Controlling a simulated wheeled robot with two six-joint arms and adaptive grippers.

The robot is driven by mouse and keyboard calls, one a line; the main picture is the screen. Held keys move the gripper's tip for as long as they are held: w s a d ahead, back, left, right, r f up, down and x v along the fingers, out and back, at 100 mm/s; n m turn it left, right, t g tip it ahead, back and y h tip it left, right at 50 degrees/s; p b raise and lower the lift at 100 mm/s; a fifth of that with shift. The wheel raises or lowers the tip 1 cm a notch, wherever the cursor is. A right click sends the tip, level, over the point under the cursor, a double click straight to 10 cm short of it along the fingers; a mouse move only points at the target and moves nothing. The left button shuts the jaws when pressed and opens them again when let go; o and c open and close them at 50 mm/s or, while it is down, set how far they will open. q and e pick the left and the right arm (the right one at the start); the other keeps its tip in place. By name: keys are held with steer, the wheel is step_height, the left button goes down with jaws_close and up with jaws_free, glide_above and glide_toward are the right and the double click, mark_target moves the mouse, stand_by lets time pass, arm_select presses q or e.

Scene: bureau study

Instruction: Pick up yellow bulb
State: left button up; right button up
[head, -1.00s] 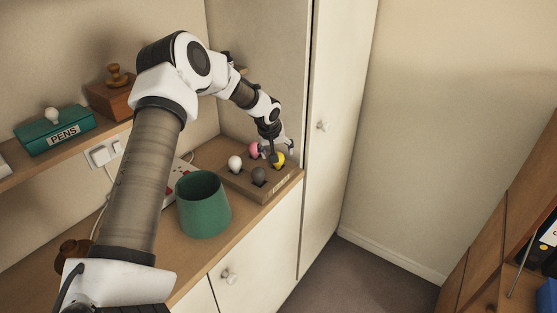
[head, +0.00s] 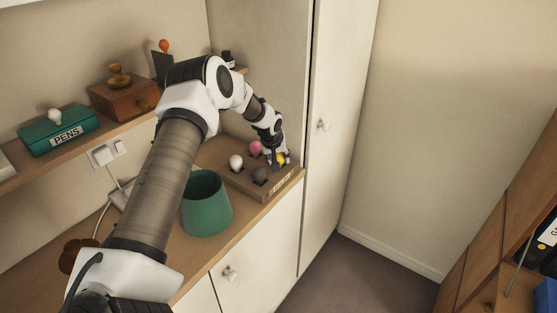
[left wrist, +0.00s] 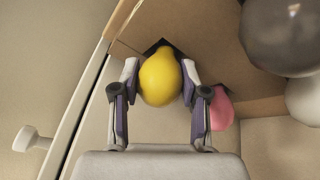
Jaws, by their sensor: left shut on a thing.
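The yellow bulb (left wrist: 160,77) is between the two fingers of my left gripper (left wrist: 158,88) in the left wrist view. In the head view the yellow bulb (head: 281,160) shows partly behind my left gripper (head: 279,157) at the back right of the wooden bulb holder (head: 246,184). My left gripper is shut on it. The bulb still sits at its hole in the holder. My right gripper is not in view.
A pink bulb (head: 255,147), a white bulb (head: 236,162) and a grey bulb (head: 260,175) sit close by in the holder. A green lampshade-like vessel (head: 206,205) stands in front left. A tall cabinet door (head: 340,120) rises at the right.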

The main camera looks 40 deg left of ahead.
arm_select(q)
steer(key=shift+w+r+b, duration=0.1)
steer(key=shift+r+b, duration=0.2)
steer(key=shift+r, duration=0.2)
step_height(320, 180, up, 2)
steer(key=shift+r+b, duration=0.2)
steer(key=shift+b, duration=0.35)
steer(key=s+d, duration=0.2)
steer(key=s+d+b, duration=0.1)
steer(key=d, duration=0.1)
steer(key=shift+s+d+r, duration=0.1)
steer(key=shift+s+d, duration=0.25)
steer(key=shift+s, duration=0.05)
steer(key=s+d+b, duration=0.2)
steer(key=s+d+r+b, duration=0.1)
steer(key=s+d+b, duration=0.1)
steer(key=d, duration=0.1)
steer(key=s+d+b, duration=0.2)
steer(key=d, duration=0.1)
steer(key=shift+s+r, duration=0.2)
